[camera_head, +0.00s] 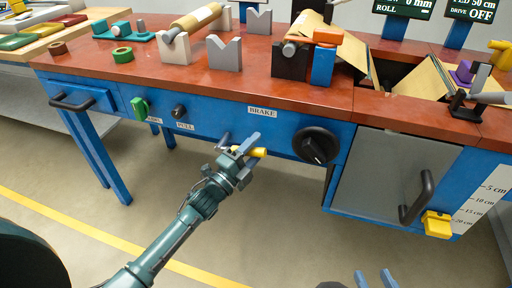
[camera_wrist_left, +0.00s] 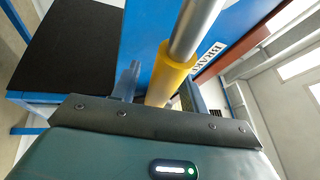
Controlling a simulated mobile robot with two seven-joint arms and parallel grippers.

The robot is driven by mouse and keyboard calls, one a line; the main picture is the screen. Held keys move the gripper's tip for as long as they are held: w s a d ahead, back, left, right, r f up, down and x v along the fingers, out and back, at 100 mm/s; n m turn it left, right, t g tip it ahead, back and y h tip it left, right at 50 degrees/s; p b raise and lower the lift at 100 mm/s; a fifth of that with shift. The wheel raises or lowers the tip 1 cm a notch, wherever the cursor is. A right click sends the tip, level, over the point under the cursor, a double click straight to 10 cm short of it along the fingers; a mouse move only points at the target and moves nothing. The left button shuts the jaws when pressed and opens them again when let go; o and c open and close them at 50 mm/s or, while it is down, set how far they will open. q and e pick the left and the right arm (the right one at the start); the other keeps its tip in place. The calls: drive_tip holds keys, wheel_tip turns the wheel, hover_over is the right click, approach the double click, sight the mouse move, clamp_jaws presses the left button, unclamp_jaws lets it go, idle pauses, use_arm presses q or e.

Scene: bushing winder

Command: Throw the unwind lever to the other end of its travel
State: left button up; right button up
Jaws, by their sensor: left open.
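A lever with a silver rod (camera_wrist_left: 196,27) and a yellow grip (camera_wrist_left: 170,75) shows in the left wrist view. I take it to be the unwind lever, but no label on it is readable. Its yellow end (camera_head: 259,152) also shows in the head view, in front of the blue panel below BRAKE. My left gripper (camera_head: 240,147) is open at the lever, with the yellow grip between its fingers in the left wrist view. Whether a finger touches it I cannot tell. The lever's base is hidden. My right gripper (camera_head: 375,279) is open and empty at the bottom edge.
A black knob (camera_head: 316,145) sits right of the lever on the panel. A green knob (camera_head: 139,106) and a small black knob (camera_head: 179,111) sit to the left. A grey door with a black handle (camera_head: 417,198) is at the right. The floor in front is clear.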

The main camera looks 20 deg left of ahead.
use_arm(q)
drive_tip(key=shift+w+d, duration=0.15)
drive_tip(key=shift+w, duration=0.1)
drive_tip(key=shift+c, duration=0.4)
clamp_jaws()
